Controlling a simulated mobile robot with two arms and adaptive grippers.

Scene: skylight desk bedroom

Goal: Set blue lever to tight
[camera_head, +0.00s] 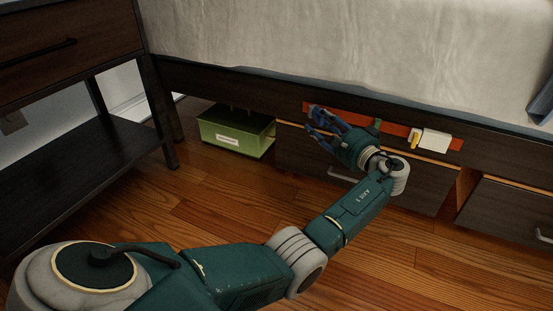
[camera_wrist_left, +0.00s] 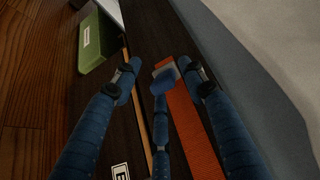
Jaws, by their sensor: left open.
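An orange-red strip (camera_head: 394,129) runs along the dark bed frame above a drawer. In the left wrist view the strip (camera_wrist_left: 190,125) ends near a bright blue block (camera_wrist_left: 163,82), which looks like the blue lever, with a grey piece behind it. My left gripper (camera_head: 314,121) is open at the strip's left end. In the left wrist view its blue fingers (camera_wrist_left: 158,76) stand on both sides of the block, with a third finger below it. I cannot tell whether any finger touches it. The lever's setting marks are not readable. My right gripper is out of view.
A green piece (camera_head: 377,124), a yellow piece (camera_head: 414,141) and a white block (camera_head: 436,141) sit farther right along the strip. A green box (camera_head: 236,133) stands under the bed at left. A dark nightstand (camera_head: 88,120) is farther left. Wooden floor is open in front.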

